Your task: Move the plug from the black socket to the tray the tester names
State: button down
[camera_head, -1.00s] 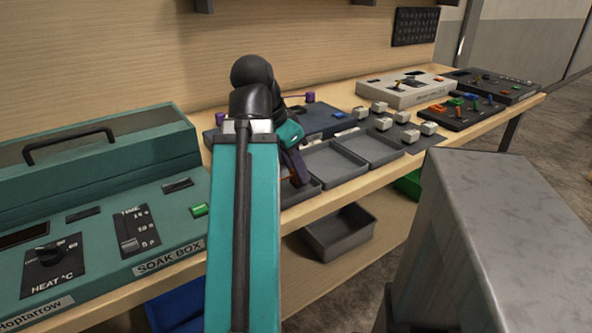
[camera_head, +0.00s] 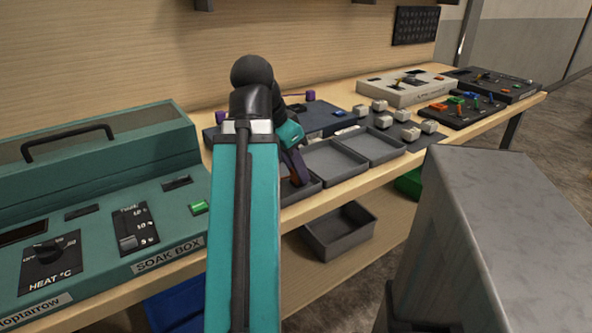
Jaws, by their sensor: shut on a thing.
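My gripper (camera_head: 298,176) is partly hidden behind my own arm. Its tip points down over the leftmost grey tray (camera_head: 315,187), near that tray's inside. It is shut on the plug, but the plug itself is too small and covered to make out. Two more shallow grey trays, the middle one (camera_head: 336,160) and the right one (camera_head: 373,146), lie beside it and look empty. A dark blue unit (camera_head: 318,117) with purple knobs stands behind the trays, partly covered by my arm. I cannot make out the black socket or which tray the tester names.
A teal soak box (camera_head: 110,205) fills the bench's left side. Several pale blocks (camera_head: 410,133) sit right of the trays. A light console (camera_head: 405,90) and black switch panels (camera_head: 458,112) stand farther right. A grey bin (camera_head: 340,232) is below the bench edge.

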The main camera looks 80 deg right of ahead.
jog(key=shift+f+b, duration=0.35)
jog(key=shift+f, duration=0.05)
dwell(0.7)
dwell(0.3)
jog(key=c, duration=1.4)
grip_release()
jog(key=o, duration=0.3)
jog(key=shift+a, duration=0.1)
jog(key=shift+c, duration=0.3)
jog(key=shift+r, duration=0.1)
